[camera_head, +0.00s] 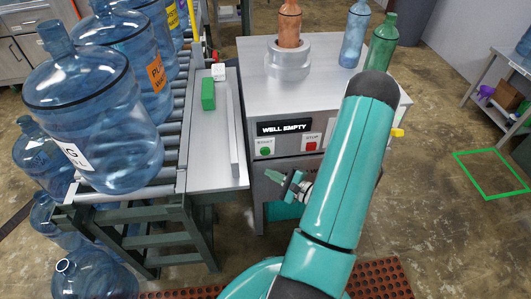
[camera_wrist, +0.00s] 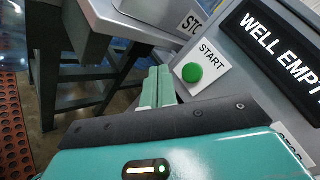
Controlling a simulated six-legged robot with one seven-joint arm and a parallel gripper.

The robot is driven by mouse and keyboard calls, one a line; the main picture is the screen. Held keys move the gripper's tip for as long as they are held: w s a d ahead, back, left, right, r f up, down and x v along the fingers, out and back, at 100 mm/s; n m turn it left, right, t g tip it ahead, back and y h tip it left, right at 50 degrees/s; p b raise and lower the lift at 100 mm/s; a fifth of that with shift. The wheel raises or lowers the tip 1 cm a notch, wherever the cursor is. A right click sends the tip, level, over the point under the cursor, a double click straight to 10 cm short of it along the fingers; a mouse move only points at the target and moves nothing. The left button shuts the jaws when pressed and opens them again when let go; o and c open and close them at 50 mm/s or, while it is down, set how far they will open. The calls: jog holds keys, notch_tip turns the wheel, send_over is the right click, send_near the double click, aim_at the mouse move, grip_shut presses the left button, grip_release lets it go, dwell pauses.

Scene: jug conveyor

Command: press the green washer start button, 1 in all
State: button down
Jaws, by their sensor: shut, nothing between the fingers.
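The green start button (camera_head: 265,151) is on the front panel of the grey washer (camera_head: 352,119), below the "START" label and left of the red stop button (camera_head: 311,147). In the wrist view the start button (camera_wrist: 192,73) shows fully, on a white plate. My gripper (camera_head: 274,176) is in front of the washer, a little below and to the right of the start button in the head view. In the wrist view its fingers (camera_wrist: 156,72) are together and empty, to the left of the button. They appear apart from it.
The washer display (camera_head: 284,127) reads "WELL EMPTY". A brown bottle (camera_head: 289,24) stands in the ring on top, with blue and green bottles to its right. A roller conveyor with large blue jugs (camera_head: 88,115) and a side shelf with a green block (camera_head: 208,94) stand left.

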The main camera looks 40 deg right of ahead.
aim_at(261, 154)
jog(key=shift+w+d, duration=0.55)
jog(key=shift+w, duration=0.25)
jog(key=shift+w+d, duration=0.5)
jog(key=shift+w, duration=0.25)
jog(key=shift+w+d, duration=0.55)
jog(key=shift+w, duration=0.25)
jog(key=shift+w+d, duration=0.25)
jog(key=shift+w, duration=0.1)
jog(key=shift+w+d, duration=0.25)
jog(key=shift+w, duration=0.1)
dwell(0.9)
jog(key=shift+s+a, duration=0.5)
jog(key=shift+s, duration=0.2)
jog(key=s+a, duration=0.2)
jog(key=s, duration=0.2)
jog(key=shift+s+a, duration=0.1)
jog(key=shift+a, duration=0.3)
